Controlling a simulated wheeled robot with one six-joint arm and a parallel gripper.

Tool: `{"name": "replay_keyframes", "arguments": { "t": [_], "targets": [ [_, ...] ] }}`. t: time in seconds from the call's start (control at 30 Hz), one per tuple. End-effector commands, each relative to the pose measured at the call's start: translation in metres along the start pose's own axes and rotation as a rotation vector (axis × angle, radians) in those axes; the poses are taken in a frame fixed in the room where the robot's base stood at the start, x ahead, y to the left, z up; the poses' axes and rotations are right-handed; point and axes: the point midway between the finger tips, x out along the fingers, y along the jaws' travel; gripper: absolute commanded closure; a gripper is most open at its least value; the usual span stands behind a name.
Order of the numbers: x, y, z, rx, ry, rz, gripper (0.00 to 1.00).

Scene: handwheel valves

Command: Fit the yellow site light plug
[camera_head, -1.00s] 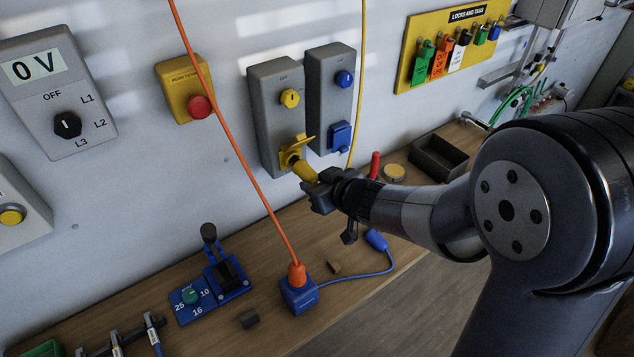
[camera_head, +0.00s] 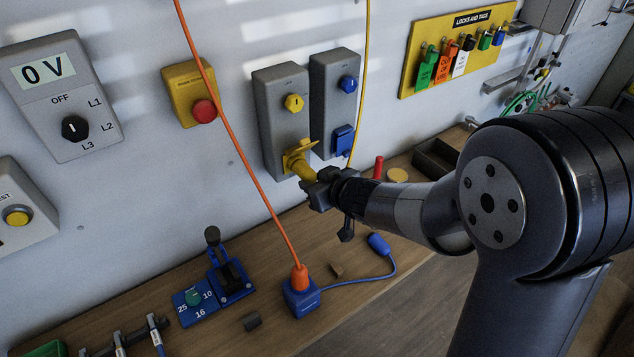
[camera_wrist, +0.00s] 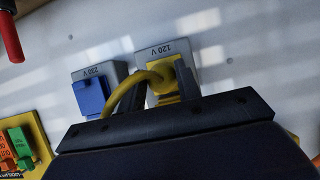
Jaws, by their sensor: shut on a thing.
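The yellow plug (camera_head: 305,172) is at the yellow socket (camera_head: 295,157) low on the left grey wall box, whose yellow flap is lifted. My gripper (camera_head: 318,187) is shut on the plug at its rear, just in front of the box. In the wrist view the plug's yellow body and cable (camera_wrist: 150,77) show between the dark jaws (camera_wrist: 160,98), against the box marked 120 V (camera_wrist: 178,52). The plug meets the socket opening; how deep it sits is hidden. The box has a yellow knob (camera_head: 293,103).
The blue-socket box (camera_head: 335,90) stands close on the right, marked 230 V in the wrist view. An orange cable (camera_head: 235,135) hangs left of my gripper to a blue block (camera_head: 301,298). A red upright handle (camera_head: 378,167) and dark tray (camera_head: 432,160) are at right.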

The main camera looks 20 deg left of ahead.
Motion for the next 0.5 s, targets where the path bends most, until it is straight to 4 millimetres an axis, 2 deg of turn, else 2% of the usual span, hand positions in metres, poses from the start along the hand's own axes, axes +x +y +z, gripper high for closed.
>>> {"name": "replay_keyframes", "arguments": {
  "t": [0.1, 0.13, 0.4, 0.5],
  "targets": [
    [0.0022, -0.0001, -0.0017, 0.000, 0.000, 0.000, 0.90],
    [0.0022, -0.0001, -0.0015, 0.000, 0.000, 0.000, 0.66],
    [0.0019, -0.0001, -0.0012, 0.000, 0.000, 0.000, 0.44],
    [0.0019, -0.0001, -0.0012, 0.000, 0.000, 0.000, 0.42]
  ]
}}
